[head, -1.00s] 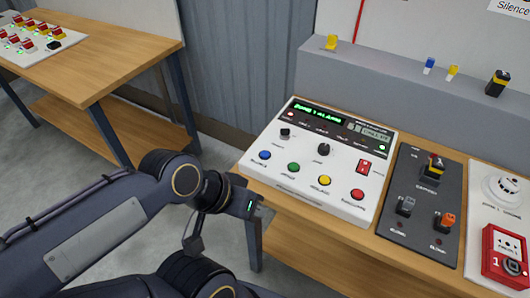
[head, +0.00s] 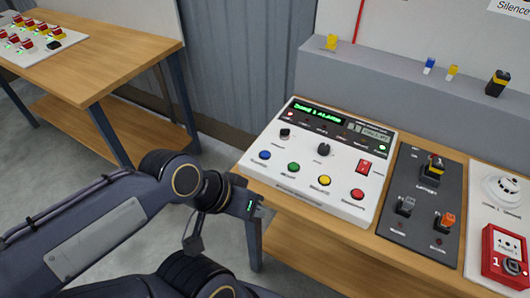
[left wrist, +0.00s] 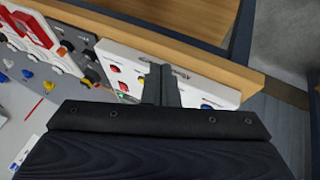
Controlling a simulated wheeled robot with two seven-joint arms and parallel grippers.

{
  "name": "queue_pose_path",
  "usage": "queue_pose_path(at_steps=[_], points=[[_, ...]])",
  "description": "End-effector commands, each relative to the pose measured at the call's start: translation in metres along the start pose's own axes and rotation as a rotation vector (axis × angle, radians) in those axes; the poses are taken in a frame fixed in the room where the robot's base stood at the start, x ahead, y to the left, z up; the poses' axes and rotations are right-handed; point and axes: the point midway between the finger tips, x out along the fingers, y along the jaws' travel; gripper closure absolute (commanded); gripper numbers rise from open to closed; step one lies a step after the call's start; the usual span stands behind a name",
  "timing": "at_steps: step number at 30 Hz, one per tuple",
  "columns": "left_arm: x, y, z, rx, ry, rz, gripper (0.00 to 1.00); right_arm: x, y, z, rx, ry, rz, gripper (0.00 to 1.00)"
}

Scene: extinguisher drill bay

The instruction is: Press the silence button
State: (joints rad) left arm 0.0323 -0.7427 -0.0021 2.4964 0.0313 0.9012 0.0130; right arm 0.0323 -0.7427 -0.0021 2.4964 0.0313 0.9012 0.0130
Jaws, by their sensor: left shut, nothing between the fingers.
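The white alarm panel (head: 300,197) lies on the wooden bench, its green display lit with a zone 1 alarm. Along its front are a blue button (head: 264,155), a green button (head: 293,167), a yellow button (head: 324,180) and a red button (head: 357,194). Their labels are too small to read, so I cannot tell which one is silence. My left gripper (head: 249,203) is at the panel's front left, apart from the buttons. In the left wrist view its fingers (left wrist: 164,80) are shut and empty, covering part of the panel. My right gripper is not in view.
A dark switch plate (head: 405,226) and a red call point (head: 504,257) lie right of the panel. A grey ledge (head: 390,100) with small coloured items runs behind. Another wooden table (head: 110,55) stands at left. Above the panel is clear.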

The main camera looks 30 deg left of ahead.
Motion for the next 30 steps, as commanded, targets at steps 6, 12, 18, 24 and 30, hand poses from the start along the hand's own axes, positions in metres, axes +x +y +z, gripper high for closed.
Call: queue_pose_path(at_steps=[6,12,18,24,30], points=[[0.000,0.000,0.000,0.000,0.000,0.000,1.00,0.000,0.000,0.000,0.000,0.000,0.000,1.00],[-0.003,0.003,-0.019,-0.138,0.007,0.030,1.00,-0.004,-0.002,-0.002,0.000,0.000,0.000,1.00],[-0.002,-0.002,-0.092,-0.700,0.042,0.123,1.00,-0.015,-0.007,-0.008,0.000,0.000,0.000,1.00],[0.012,-0.040,-0.167,-1.328,0.106,0.187,1.00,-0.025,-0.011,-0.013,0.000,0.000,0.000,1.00],[0.025,-0.077,-0.203,-1.699,0.165,0.217,1.00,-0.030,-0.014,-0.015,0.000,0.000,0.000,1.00]])
